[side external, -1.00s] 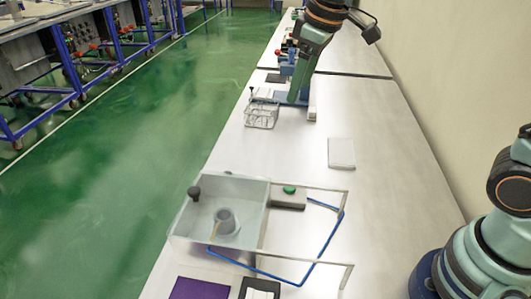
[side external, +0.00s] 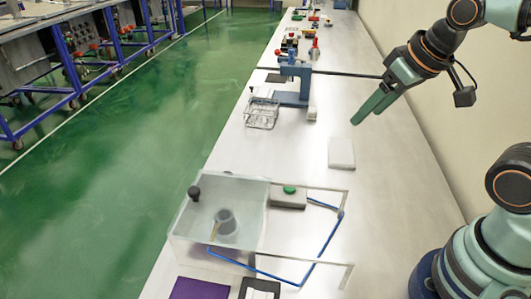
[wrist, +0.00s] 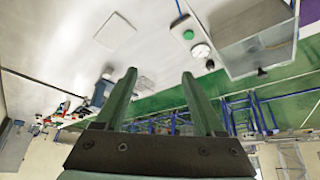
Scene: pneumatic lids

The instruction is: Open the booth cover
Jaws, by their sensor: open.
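The booth (side external: 218,228) is a pale, see-through box at the near left of the bench, with a grey round part inside. A black knob (side external: 194,193) sits at its left side, and its cover appears down. A grey block with a green button (side external: 289,189) stands just right of the booth; a blue tube (side external: 328,240) runs nearby. My gripper (side external: 357,121) is open and empty, in the air over the bench, well beyond and right of the booth. In the wrist view my open gripper (wrist: 160,77) shows with the booth (wrist: 250,42) and green button (wrist: 189,34) at upper right.
A white flat pad (side external: 341,153) lies on the bench below my gripper. A wire rack (side external: 262,113) and a blue stand (side external: 291,85) are farther back. A purple sheet (side external: 200,289) and a black-framed item (side external: 260,288) lie at the near edge.

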